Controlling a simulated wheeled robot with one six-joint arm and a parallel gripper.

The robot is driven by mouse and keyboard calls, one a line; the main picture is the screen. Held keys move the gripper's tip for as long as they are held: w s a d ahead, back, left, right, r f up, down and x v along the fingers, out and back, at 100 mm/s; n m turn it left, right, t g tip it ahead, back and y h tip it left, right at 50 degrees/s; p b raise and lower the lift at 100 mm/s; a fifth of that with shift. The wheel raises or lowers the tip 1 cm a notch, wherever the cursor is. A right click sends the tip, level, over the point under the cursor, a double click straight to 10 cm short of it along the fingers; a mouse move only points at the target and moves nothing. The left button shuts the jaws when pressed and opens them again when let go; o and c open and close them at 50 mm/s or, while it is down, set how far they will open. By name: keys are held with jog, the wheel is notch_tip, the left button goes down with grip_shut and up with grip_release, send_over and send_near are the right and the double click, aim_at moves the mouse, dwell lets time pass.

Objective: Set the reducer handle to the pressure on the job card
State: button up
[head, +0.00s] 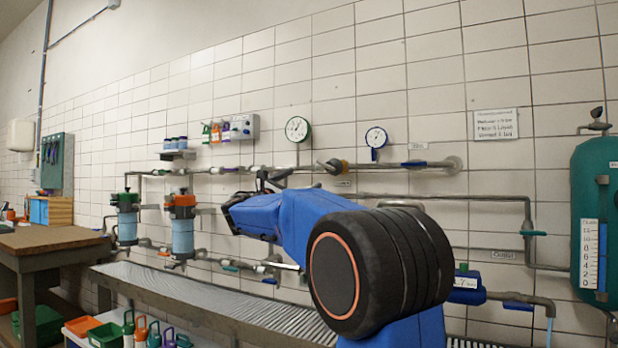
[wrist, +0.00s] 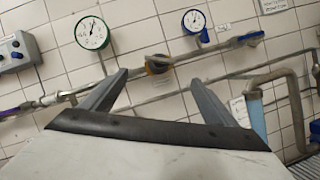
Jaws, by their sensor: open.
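The reducer (head: 335,166), a brass-coloured body with a dark handle, sits on the upper wall pipe between two dials. In the wrist view the reducer (wrist: 157,64) shows between and beyond my two grey fingers. My gripper (wrist: 160,84) is open and empty, apart from the reducer. A green-rimmed dial (head: 297,129) is left of the reducer and a blue-rimmed dial (head: 376,138) right of it. Both dials show needles, but I cannot read the values. A white printed card (head: 495,124) hangs on the wall at right; its text is too blurred to read.
Pipes run along the tiled wall, with a blue lever (head: 414,163) on the upper one. A green tank (head: 597,212) stands at right, a wooden bench (head: 48,238) at left. A ribbed trough (head: 205,300) runs below.

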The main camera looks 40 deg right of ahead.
jog(key=shift+v, duration=1)
dwell(1.8)
jog(key=s+a+f+m+y, duration=0.2)
jog(key=s+a+f+y, duration=0.15)
jog(key=s+f, duration=0.4)
jog(key=s+a+f+m+y, duration=0.25)
jog(key=s+f+y, duration=0.2)
jog(key=f, duration=0.55)
jog(key=s+a+f+m+y, duration=0.3)
jog(key=s+f, duration=0.4)
jog(key=f, duration=0.2)
jog(key=s+a+f+m+y, duration=0.4)
jog(key=s+a+f+y, duration=0.1)
jog(key=s+a+f, duration=0.4)
jog(key=s+a+f+m+y, duration=0.3)
jog(key=s+a+f+y, duration=0.2)
jog(key=s+a+f, duration=0.4)
jog(key=a+f, duration=0.4)
jog(key=f, duration=0.1)
jog(key=shift+f+m, duration=0.15)
jog(key=shift+m, duration=0.2)
